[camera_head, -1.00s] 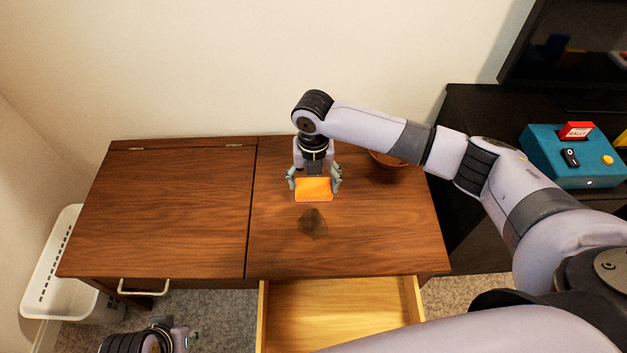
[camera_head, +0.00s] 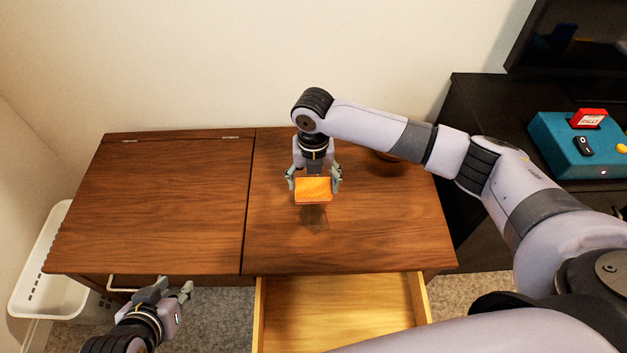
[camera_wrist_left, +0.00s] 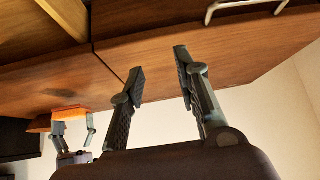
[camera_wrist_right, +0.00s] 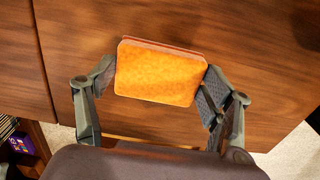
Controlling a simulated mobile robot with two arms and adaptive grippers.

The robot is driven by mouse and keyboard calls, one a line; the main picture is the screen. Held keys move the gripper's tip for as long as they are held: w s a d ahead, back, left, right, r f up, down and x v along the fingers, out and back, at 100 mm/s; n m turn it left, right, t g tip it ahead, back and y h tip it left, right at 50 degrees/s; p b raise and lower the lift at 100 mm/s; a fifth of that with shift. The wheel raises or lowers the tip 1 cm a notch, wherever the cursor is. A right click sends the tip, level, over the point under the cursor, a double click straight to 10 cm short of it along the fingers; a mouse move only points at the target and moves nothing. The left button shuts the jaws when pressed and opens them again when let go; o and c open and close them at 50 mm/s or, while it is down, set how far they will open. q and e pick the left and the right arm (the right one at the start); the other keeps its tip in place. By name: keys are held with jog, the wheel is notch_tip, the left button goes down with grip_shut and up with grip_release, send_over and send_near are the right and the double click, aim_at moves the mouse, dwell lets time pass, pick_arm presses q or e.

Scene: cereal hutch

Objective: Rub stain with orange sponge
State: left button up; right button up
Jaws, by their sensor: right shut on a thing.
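The orange sponge (camera_head: 313,190) is held between the fingers of my right gripper (camera_head: 314,182), above the right half of the wooden tabletop. In the right wrist view the sponge (camera_wrist_right: 160,73) fills the gap between both fingers. The stain (camera_head: 314,219) is a dark, faint patch on the wood just in front of the sponge, partly hidden by it. I cannot tell whether the sponge touches the wood. My left gripper (camera_head: 172,291) is open and empty, low in front of the hutch's left half; its spread fingers show in the left wrist view (camera_wrist_left: 160,65).
An open drawer (camera_head: 340,312) juts out below the right half. A white basket (camera_head: 50,285) stands at the left. A teal box (camera_head: 570,146) is on the dark cabinet at the right. The tabletop's left half is clear.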

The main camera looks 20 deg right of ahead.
jog(key=shift+f+b, duration=0.5)
jog(key=shift+b, duration=0.1)
pick_arm(q)
jog(key=w+d+r+t+h, duration=0.1)
jog(key=w+d+r+t, duration=0.1)
jog(key=w+r+t, duration=0.2)
jog(key=shift+w+d+r, duration=0.15)
jog(key=shift+w+r, duration=0.35)
jog(key=shift+w, duration=0.45)
pick_arm(e)
jog(key=shift+f, duration=0.1)
pick_arm(q)
jog(key=shift+w+d+r+t, duration=0.15)
jog(key=shift+w+r+t, duration=0.1)
jog(key=shift+r+t, duration=0.15)
pick_arm(e)
jog(key=shift+f, duration=0.55)
pick_arm(q)
jog(key=shift+h+b, duration=0.3)
